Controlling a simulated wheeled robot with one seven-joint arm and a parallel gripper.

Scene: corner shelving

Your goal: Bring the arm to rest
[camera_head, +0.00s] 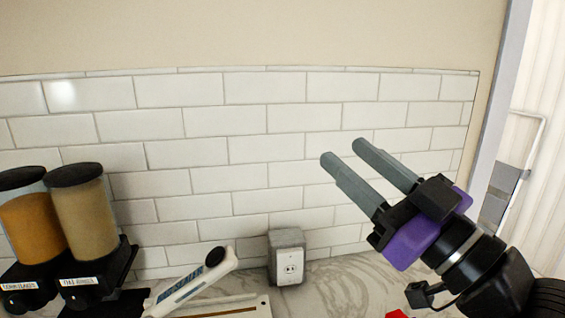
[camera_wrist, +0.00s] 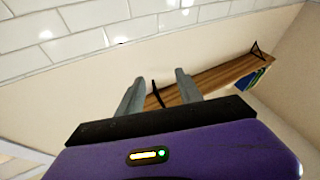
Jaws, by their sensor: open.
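My gripper (camera_head: 341,149) is raised at the right of the head view, in front of the white tiled wall. Its two grey fingers are apart, with nothing between them, and point up and to the left. The purple gripper body and my black arm run down to the lower right corner. In the wrist view my gripper (camera_wrist: 157,82) is also open and empty. Its fingers point toward the upper wall, with a wooden shelf in the background.
Two dispensers, one orange (camera_head: 33,228) and one tan (camera_head: 86,213), stand at the lower left. A white-handled slicer-like device (camera_head: 195,284) and an outlet box (camera_head: 287,257) sit along the marble counter (camera_head: 345,285). A wooden shelf (camera_wrist: 217,76) is on the wall. A red item (camera_head: 397,314) shows below my arm.

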